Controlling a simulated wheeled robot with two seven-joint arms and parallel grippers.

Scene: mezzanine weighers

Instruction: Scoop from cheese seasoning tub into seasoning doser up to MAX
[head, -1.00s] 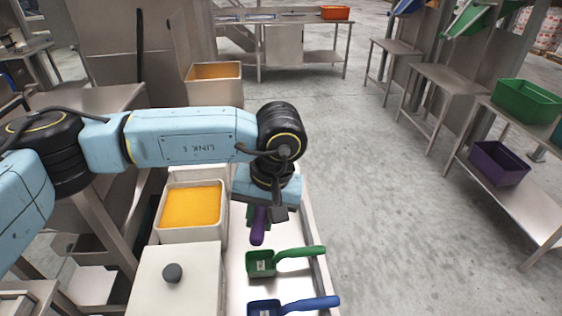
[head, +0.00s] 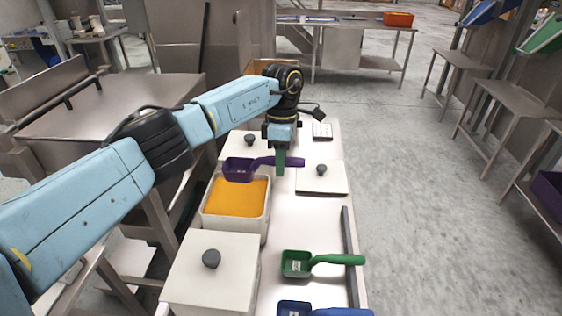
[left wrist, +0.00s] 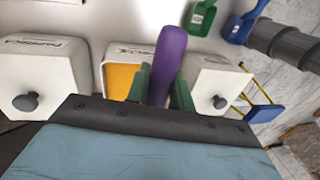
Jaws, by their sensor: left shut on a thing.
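My left gripper (head: 281,162) is shut on the handle of a purple scoop (head: 238,169). The scoop's bowl points left, and in the head view it overlaps the back rim of an open white tub (head: 235,224) holding orange-yellow powder (head: 240,198). The bowl looks dark, with no powder visible in it. In the left wrist view the purple handle (left wrist: 168,58) stands between the green fingers, with the open tub (left wrist: 106,83) behind it. The tub's label is too blurred to read. I cannot pick out a doser with a MAX mark. My right gripper is not in view.
Lidded white tubs stand in front (head: 211,288), behind (head: 247,151) and right (head: 325,182) of the open tub. A green scoop (head: 297,263) and a blue scoop (head: 293,308) lie on the bench's near right. Open floor lies right of the bench.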

